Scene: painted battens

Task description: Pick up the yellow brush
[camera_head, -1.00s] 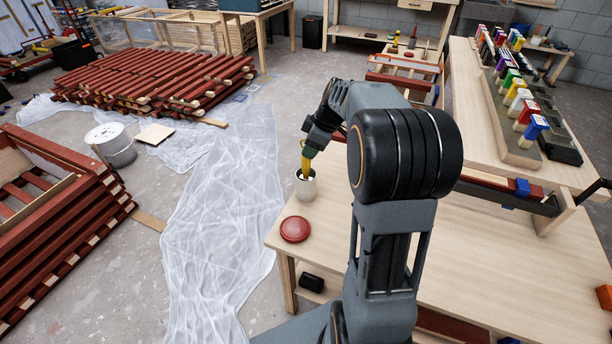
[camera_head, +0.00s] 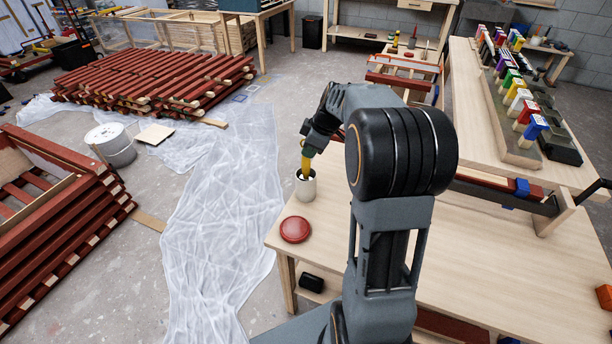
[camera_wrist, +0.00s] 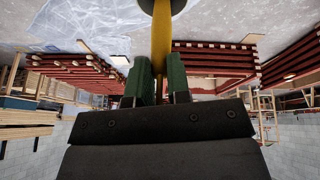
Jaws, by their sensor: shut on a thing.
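The yellow brush (camera_head: 306,163) stands close to upright at the cup on the bench, its lower end hidden inside or behind the cup's rim. The pale cup (camera_head: 305,187) stands near the bench's left edge. My gripper (camera_head: 309,149) is above the cup and shut on the brush's yellow handle. In the wrist view, the green fingers of my gripper (camera_wrist: 161,80) sit on both sides of the yellow brush handle (camera_wrist: 161,42). A dark round shape at the top edge of that view is cut off.
A red lid (camera_head: 295,229) lies on the bench (camera_head: 480,270) in front of the cup. Plastic sheeting (camera_head: 220,220) covers the floor at left, beside stacked red battens (camera_head: 150,80).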

